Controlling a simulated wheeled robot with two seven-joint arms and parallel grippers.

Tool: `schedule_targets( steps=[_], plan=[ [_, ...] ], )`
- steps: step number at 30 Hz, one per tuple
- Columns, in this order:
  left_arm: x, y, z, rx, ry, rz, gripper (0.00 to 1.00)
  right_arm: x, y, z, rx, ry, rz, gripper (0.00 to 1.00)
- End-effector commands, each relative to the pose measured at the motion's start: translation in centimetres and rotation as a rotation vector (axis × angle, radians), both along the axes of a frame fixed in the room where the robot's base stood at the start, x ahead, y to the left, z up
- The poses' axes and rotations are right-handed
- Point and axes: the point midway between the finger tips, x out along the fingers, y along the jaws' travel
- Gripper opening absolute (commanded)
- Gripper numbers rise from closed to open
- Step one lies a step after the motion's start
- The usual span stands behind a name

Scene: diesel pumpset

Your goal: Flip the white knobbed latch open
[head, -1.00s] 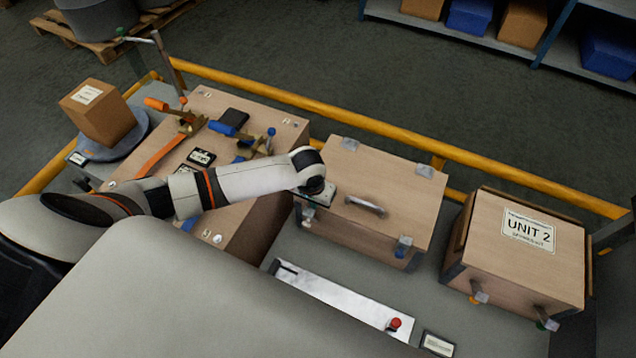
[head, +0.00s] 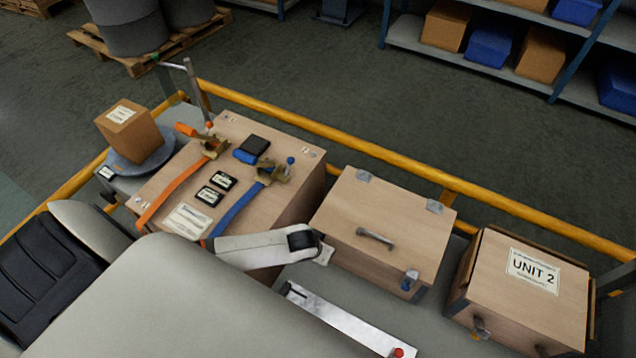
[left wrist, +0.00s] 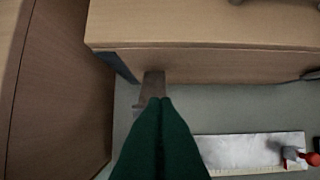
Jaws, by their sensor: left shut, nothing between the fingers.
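The middle wooden box (head: 385,215) has a lid handle and a blue-knobbed latch (head: 410,279) at its front right. My left arm reaches the box's front left corner, and its gripper is mostly hidden in the head view. In the left wrist view, my left gripper (left wrist: 160,101) shows as two dark green fingers, shut together and empty. Their tips are at the lower end of a grey-brown strip (left wrist: 152,84) by the box's front face; I cannot tell if they touch. It may be part of the left latch. No white knob can be made out. My right gripper is out of view.
A larger wooden case (head: 290,200) with orange and blue straps stands close to the left. The UNIT 2 box (head: 525,290) stands to the right. A pale metal plate with a red knob (left wrist: 313,159) lies in front. A yellow rail (head: 400,160) runs behind.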

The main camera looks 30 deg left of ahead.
Motion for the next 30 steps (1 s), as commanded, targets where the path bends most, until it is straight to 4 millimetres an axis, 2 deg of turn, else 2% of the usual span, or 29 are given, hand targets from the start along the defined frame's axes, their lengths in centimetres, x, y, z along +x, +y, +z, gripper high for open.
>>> schedule_targets(
  steps=[11, 16, 30],
  plan=[
    [0.0, 0.0, 0.0, 0.0, 0.0, 0.0, 0.0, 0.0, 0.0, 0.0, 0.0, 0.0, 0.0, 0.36],
    [-0.3, 0.0, 1.0, -0.001, -0.001, 0.0, 0.0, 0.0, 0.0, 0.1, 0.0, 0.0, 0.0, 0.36],
    [-3.6, -0.2, 8.8, 0.0, -0.001, -0.001, 0.0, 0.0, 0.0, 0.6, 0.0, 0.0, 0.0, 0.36]
  ],
)
